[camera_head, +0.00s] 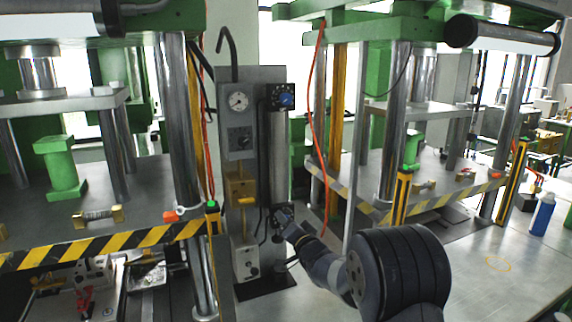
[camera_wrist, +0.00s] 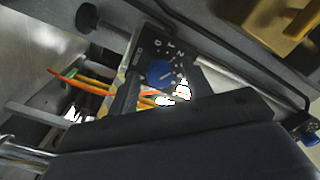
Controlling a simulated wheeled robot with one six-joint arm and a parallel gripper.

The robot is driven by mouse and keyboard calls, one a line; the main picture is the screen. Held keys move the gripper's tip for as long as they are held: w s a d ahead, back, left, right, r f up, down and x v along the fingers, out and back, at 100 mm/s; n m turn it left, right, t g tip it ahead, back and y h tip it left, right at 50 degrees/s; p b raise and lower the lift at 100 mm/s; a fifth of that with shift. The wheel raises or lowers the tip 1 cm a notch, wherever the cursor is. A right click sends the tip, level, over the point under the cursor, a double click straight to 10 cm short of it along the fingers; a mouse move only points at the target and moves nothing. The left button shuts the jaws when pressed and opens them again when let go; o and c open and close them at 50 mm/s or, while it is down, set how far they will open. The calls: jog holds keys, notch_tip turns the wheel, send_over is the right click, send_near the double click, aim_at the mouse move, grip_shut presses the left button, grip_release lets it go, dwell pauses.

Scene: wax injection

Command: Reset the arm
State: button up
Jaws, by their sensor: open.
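My arm reaches in from the lower right of the head view, dark and bent, toward the grey control panel (camera_head: 265,180) between the two presses. My gripper (camera_head: 287,222) is at the panel's lower right part, close to a dark control plate there. It is open, and I see nothing held in it. In the wrist view a blue knob (camera_wrist: 160,73) sits on a dark plate with numbers around it. Dark parts of my own wrist and gripper fill the bottom of that view. Whether my gripper touches the knob or plate cannot be told.
An upper blue knob (camera_head: 286,100) and a round gauge (camera_head: 238,101) are on the panel. The left press (camera_head: 70,245) and right press (camera_head: 430,195) flank my arm, with striped edges. A blue bottle (camera_head: 543,214) stands at the right. Bare table (camera_head: 500,285) lies at the lower right.

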jog(key=s+d+n+p, duration=0.3)
jog(key=s+n, duration=0.5)
jog(key=n, duration=0.4)
jog(key=shift+s+d, duration=0.25)
dwell(1.0)
